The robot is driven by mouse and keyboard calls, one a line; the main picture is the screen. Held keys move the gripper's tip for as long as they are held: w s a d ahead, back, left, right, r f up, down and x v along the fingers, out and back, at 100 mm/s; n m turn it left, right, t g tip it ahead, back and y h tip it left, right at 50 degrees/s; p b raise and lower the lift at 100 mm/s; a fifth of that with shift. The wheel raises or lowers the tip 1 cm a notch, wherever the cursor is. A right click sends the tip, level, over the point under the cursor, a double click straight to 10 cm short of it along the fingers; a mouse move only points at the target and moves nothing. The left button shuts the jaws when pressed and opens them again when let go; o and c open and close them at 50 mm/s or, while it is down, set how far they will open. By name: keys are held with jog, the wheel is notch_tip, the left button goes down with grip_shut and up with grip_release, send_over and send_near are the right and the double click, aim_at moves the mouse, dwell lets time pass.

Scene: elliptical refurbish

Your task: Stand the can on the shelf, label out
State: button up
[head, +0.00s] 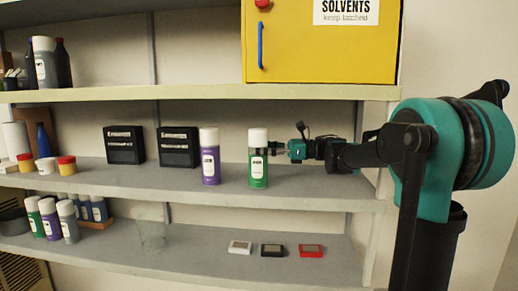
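A green spray can (259,170) with a white cap stands upright on the middle shelf (215,190), near its right end. Its white label faces out toward the camera. My gripper (272,149) reaches in from the right at the height of the can's upper body, just below the cap. The fingertips are at the can, but they are too small to show whether they are closed on it or only beside it. The can's base appears to rest on the shelf.
A purple spray can (210,163) stands just left of the green can, label out. Two black boxes (178,147) stand farther left. A yellow solvents cabinet (315,45) is above. The lower shelf (200,258) holds several cans, a clear glass (151,236) and small flat boxes.

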jog(key=shift+o, duration=0.2)
jog(key=d, duration=0.7)
jog(key=shift+s+d+r, duration=0.15)
jog(key=shift+d, duration=0.1)
